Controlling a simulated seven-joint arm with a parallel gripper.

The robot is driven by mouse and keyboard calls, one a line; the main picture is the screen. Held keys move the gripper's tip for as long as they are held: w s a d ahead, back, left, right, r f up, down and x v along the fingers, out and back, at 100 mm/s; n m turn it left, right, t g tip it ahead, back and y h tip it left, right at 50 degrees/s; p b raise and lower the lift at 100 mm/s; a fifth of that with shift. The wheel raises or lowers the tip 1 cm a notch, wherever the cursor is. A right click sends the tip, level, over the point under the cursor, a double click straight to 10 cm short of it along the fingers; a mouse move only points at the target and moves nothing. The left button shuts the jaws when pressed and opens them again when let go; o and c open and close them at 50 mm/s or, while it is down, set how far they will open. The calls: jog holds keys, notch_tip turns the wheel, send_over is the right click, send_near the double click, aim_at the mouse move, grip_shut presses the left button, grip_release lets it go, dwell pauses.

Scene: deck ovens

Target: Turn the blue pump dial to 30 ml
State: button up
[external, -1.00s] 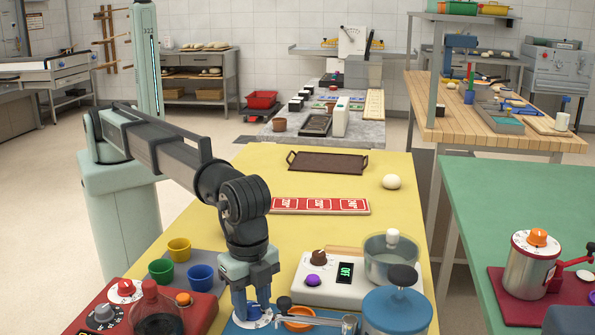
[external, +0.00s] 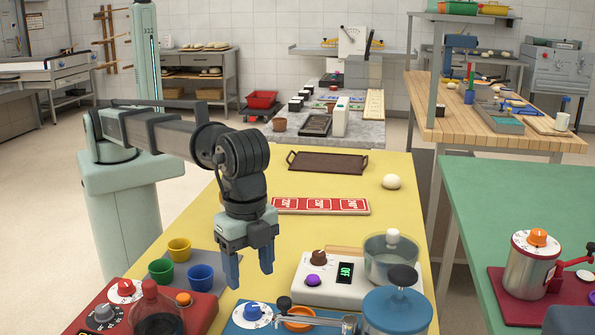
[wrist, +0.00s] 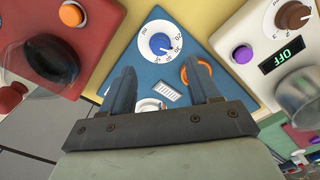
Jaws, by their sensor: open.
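The blue pump dial (external: 252,311) is a round blue knob on a white numbered scale plate, set on the blue pump base (external: 235,327). The wrist view shows the dial (wrist: 160,43) ahead of my fingertips; its numbers are small, and I cannot tell for certain which one the knob marks. My gripper (external: 250,274) is open and empty, above the dial and apart from it. In the wrist view both fingers of my gripper (wrist: 165,75) are spread with nothing between them touching.
A blue-lidded tank (external: 398,312) is close at right. Yellow, green and blue cups (external: 200,278) stand at left. The yellow table (external: 320,240) behind is mostly clear.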

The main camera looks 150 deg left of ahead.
notch_tip(320, 180, up, 6)
jog(key=shift+r, duration=0.15)
dwell(0.4)
